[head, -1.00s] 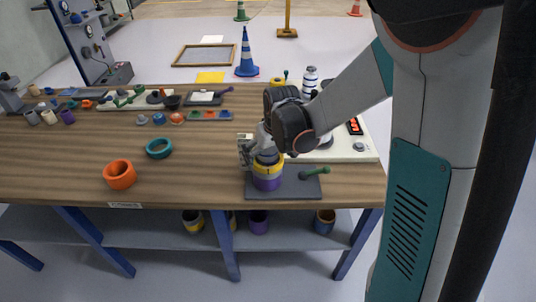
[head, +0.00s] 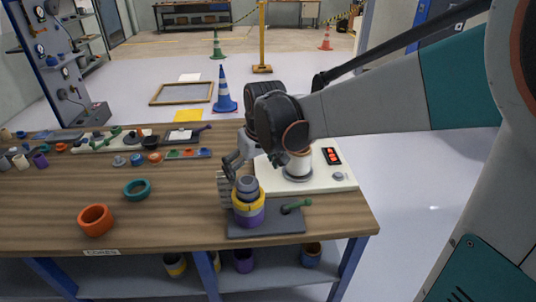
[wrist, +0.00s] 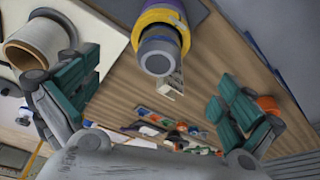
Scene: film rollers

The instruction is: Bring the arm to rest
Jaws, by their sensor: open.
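My gripper (head: 233,174) is open and empty, just behind and to the left of a stack of round parts at the table's front right. The stack has a purple roller (head: 250,216) at the bottom, a yellow ring (head: 247,203) around it and a grey cylinder (head: 247,185) on top. It stands on a dark plate (head: 268,226). In the wrist view, the teal finger pads of my gripper (wrist: 157,98) are wide apart. The grey cylinder (wrist: 158,52) shows beyond them, near the top. I cannot tell from the head view whether a finger touches the stack.
A white machine base (head: 330,176) with a pale roller (head: 299,165) stands right of my gripper. An orange ring (head: 95,220) and teal ring (head: 137,190) lie to the left. The table's middle is mostly bare.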

